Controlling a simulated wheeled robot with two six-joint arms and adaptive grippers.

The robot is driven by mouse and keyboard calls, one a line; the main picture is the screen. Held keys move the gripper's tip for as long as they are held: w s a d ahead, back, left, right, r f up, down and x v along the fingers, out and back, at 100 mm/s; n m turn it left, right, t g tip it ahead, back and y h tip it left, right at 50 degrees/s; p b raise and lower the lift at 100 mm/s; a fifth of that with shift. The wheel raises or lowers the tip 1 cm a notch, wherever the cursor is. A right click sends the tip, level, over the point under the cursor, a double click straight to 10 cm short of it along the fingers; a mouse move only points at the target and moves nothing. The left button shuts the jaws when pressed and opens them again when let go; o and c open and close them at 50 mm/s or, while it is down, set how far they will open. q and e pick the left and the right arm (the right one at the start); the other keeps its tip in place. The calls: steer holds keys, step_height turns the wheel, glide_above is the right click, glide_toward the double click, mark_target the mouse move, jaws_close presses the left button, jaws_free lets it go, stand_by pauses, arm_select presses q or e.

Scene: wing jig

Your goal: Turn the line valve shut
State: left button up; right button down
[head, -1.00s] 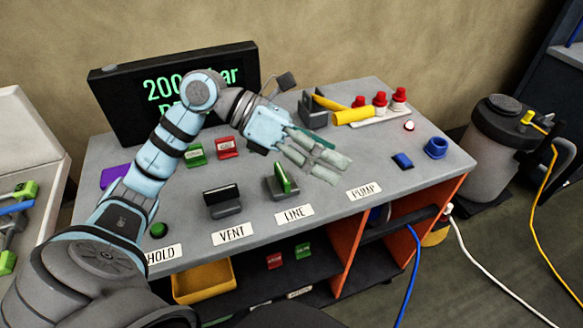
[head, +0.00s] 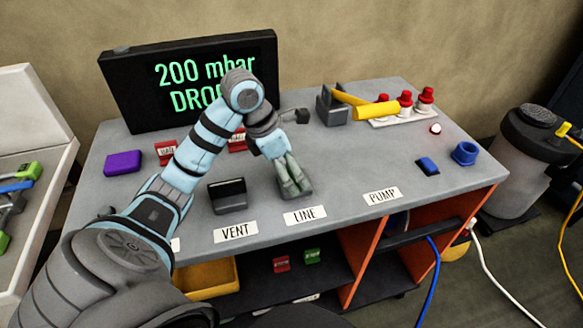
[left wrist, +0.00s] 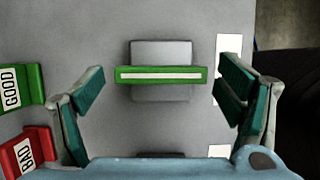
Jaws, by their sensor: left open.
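The line valve (left wrist: 161,76) shows in the left wrist view as a green handle with a pale stripe, on a grey block (left wrist: 162,51). The handle runs across the picture, between my open left fingers, with gaps at both ends. In the head view my left gripper (head: 296,188) points down over the valve behind the LINE label (head: 305,216) and hides most of it; the grey base shows around the fingertips. My left gripper also shows in the left wrist view (left wrist: 160,105), open and empty. My right gripper is not in view.
The vent valve (head: 228,195) with a black handle stands left of the line valve. Red and green blocks marked BAD (left wrist: 28,152) and GOOD (left wrist: 18,92) lie nearby. A yellow handle (head: 375,111) and red-capped parts (head: 405,103) are at the back right. The display (head: 190,80) reads 200 mbar.

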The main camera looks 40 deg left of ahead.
arm_select(q)
steer(key=shift+s+d, duration=0.1)
steer(key=c, duration=1.1)
steer(key=shift+c, duration=0.2)
